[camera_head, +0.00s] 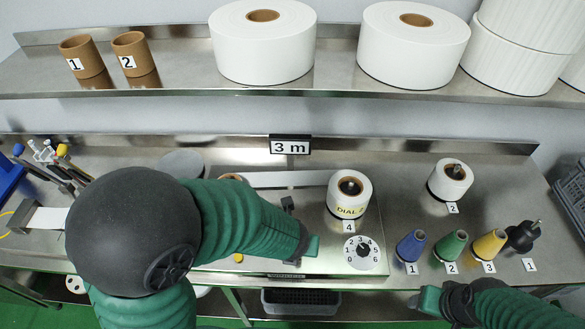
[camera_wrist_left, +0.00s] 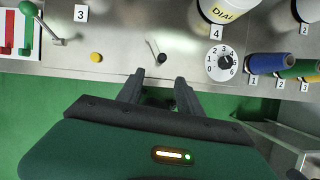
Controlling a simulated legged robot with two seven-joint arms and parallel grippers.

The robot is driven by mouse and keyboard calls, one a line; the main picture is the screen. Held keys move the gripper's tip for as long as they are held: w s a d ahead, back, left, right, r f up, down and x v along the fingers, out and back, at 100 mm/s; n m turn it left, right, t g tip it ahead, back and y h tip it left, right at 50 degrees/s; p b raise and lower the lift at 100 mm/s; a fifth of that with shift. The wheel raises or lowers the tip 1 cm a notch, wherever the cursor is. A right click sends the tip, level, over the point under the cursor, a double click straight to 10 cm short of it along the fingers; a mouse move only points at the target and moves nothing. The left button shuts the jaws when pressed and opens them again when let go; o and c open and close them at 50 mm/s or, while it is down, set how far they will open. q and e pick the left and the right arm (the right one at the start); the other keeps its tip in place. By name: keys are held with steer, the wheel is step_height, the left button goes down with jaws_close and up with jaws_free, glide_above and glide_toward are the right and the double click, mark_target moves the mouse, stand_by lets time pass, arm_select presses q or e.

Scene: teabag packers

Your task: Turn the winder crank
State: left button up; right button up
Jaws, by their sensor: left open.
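A thin metal arm with a black knob (camera_wrist_left: 162,57), which looks like the winder crank, stands on the steel plate in the left wrist view. In the head view my left arm hides it. My left gripper (camera_wrist_left: 159,80) is open and empty, its two fingers just short of the knob and not visibly touching it. In the head view the left gripper (camera_head: 308,245) hangs over the plate, left of the numbered dial (camera_head: 361,252). The white roll marked DIAL (camera_head: 346,193) stands behind the dial. My right gripper (camera_head: 430,302) is low at the front right; its jaw opening is unclear.
A lever with a green ball (camera_wrist_left: 28,9) stands at the upper left, with a yellow button (camera_wrist_left: 96,57) nearer the crank. Blue (camera_head: 411,246), green (camera_head: 450,246) and yellow (camera_head: 489,244) cones stand to the right. A shelf (camera_head: 170,82) with large rolls is behind.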

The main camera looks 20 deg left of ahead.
arm_select(q)
steer(key=w+a+n+g+y+b, duration=0.1)
steer(key=w+n+y+b, duration=0.4)
steer(key=w+n, duration=0.45)
steer(key=s+d+n+g+h+b, duration=0.1)
steer(key=d+n+g+h+b, duration=0.15)
steer(key=d+n+g, duration=0.5)
steer(key=a+f+t+p, duration=0.1)
steer(key=a+f, duration=0.1)
steer(key=f, duration=0.3)
steer(key=s+a+f+n+t, duration=0.1)
steer(key=a+f, duration=0.2)
steer(key=f, duration=0.2)
steer(key=s+a+f+t+y+p, duration=0.1)
steer(key=a+f, duration=0.1)
steer(key=f, duration=0.2)
steer(key=shift+s+a+f+p, duration=0.1)
steer(key=shift+a+f+p, duration=0.05)
steer(key=shift+f+p, duration=0.25)
steer(key=shift+s+f, duration=0.1)
steer(key=shift+f, duration=0.3)
steer(key=shift+a, duration=0.15)
steer(key=c, duration=0.9)
jaws_close()
